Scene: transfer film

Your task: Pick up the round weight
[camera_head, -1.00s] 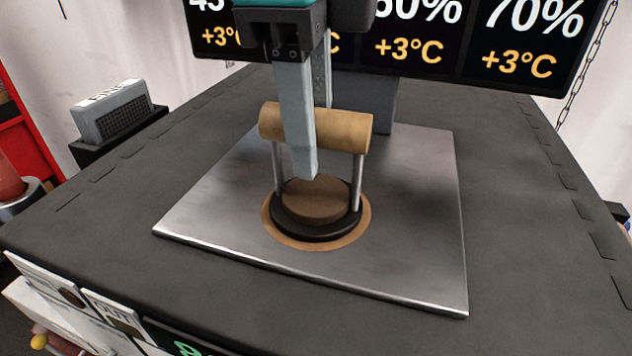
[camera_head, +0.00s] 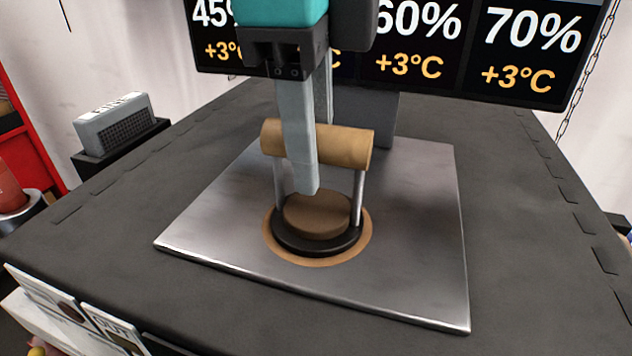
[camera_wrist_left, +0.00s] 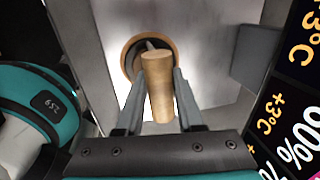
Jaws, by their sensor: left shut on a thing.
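The round weight (camera_head: 316,239) has a black round base with a brown disc on top, two metal posts and a wooden cross handle (camera_head: 345,146). It stands upright on a tan ring on the metal plate (camera_head: 420,235). My left gripper (camera_head: 312,180) comes down from above with its fingers on either side of the handle, shut on it. In the left wrist view, the handle (camera_wrist_left: 158,90) lies between the two fingers, and part of the base is hidden behind it. My right gripper is not in view.
A dark display board (camera_head: 420,66) with percentages and temperatures stands behind the plate. A grey box (camera_head: 112,122) sits on a black stand at the left. White cards are at the front left edge. The dark tabletop (camera_head: 520,210) is clear to the right.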

